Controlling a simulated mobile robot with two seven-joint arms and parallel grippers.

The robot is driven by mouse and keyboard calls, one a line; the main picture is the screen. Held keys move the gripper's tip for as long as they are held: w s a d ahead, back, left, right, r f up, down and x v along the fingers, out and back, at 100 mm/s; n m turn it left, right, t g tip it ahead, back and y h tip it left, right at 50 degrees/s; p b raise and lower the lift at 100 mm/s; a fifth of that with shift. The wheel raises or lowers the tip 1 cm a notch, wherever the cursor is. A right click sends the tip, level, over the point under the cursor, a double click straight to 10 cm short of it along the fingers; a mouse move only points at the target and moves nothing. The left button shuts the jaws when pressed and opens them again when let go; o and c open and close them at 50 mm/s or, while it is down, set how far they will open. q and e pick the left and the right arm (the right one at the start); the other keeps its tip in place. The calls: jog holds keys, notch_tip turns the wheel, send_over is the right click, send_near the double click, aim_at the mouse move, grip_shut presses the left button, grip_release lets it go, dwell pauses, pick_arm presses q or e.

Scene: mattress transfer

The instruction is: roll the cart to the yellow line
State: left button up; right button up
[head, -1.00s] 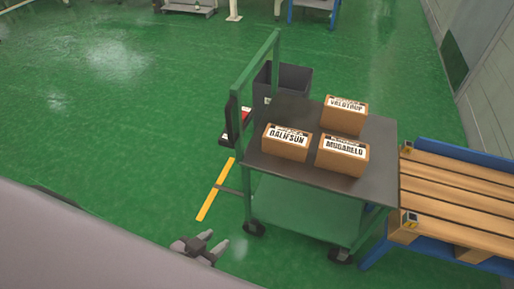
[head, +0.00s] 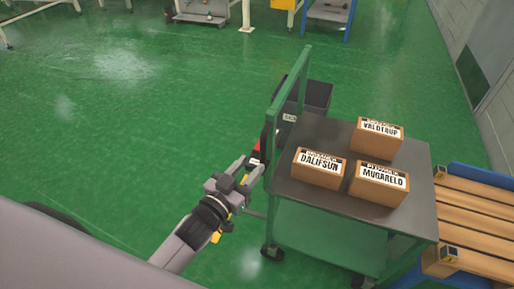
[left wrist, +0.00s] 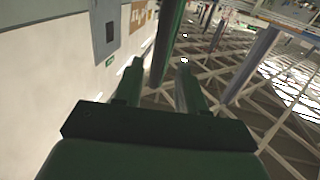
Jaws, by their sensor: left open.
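The green cart (head: 345,235) stands on the floor at the right, with a dark grey top (head: 325,135) and a green upright handle frame (head: 291,90) on its left side. My left gripper (head: 249,167) is open beside the handle's near post, fingers pointing toward it. In the left wrist view a green post (left wrist: 168,42) shows between the spread fingers (left wrist: 158,85); I cannot tell whether they touch it. My right gripper is out of view.
Three labelled boxes, Valotrup (head: 376,140), Dalifsun (head: 318,168) and Mugarelo (head: 378,184), sit on the cart top. A dark bin (head: 318,95) stands behind the handle. A wooden pallet on a blue frame (head: 485,205) is close at the right. Floor at the left is clear.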

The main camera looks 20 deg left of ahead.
aim_at(261, 154)
pick_arm(q)
jog(key=shift+x, duration=3.45)
jog(key=shift+d, duration=0.15)
grip_shut()
